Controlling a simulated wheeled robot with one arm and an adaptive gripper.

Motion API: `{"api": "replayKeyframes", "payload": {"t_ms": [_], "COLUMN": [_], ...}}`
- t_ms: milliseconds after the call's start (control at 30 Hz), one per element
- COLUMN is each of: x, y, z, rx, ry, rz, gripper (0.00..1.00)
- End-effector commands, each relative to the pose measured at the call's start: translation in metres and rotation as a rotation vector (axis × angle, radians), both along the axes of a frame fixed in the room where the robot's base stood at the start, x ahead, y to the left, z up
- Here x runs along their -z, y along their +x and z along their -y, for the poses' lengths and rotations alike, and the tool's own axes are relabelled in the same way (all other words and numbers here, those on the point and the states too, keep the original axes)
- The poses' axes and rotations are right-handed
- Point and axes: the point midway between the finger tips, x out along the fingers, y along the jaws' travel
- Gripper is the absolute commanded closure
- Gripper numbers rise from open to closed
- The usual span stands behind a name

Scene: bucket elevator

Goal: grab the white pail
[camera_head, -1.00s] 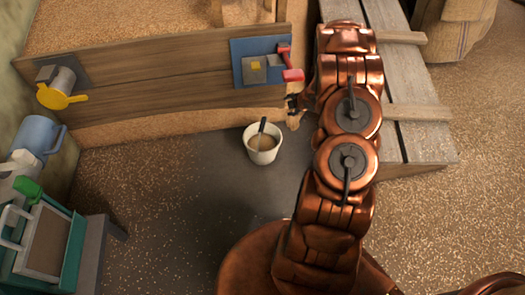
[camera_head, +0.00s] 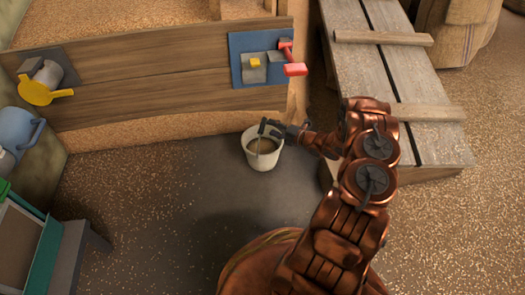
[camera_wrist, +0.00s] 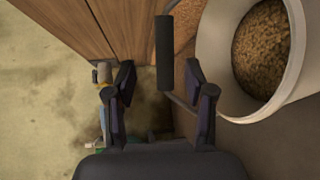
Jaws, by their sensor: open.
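The white pail (camera_head: 264,162) stands upright on the dark floor patch in the head view, with tan grain inside. In the wrist view the pail (camera_wrist: 211,45) fills the upper right, cut off by the frame edge. Its dark handle grip (camera_wrist: 164,55) shows between the fingers in the wrist view. My gripper (camera_head: 268,127) is at the pail's upper rim in the head view and partly hides the handle. In the wrist view my gripper (camera_wrist: 158,75) is open, with a finger on either side of the grip. Whether either finger touches it, I cannot tell.
A plank wall (camera_head: 150,75) runs behind the pail, with a red lever (camera_head: 293,69) on a blue plate and a yellow handle (camera_head: 40,93). A slatted wooden platform (camera_head: 385,90) stands at right. A blue jug (camera_head: 17,130) is at left. Floor left of the pail is clear.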

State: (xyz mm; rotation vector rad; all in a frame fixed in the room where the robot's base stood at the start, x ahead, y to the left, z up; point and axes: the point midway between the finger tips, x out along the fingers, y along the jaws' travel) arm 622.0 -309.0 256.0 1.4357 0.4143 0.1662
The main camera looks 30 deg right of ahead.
Motion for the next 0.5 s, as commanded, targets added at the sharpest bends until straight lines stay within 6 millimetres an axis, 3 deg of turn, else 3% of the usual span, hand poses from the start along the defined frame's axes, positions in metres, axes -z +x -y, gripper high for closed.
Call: {"api": "replayKeyframes", "payload": {"t_ms": [500], "x": [0.018], "y": [0.046], "z": [-0.023], "rx": [-0.001], "ry": [-0.001], "rz": [-0.003], "gripper": [0.46]}}
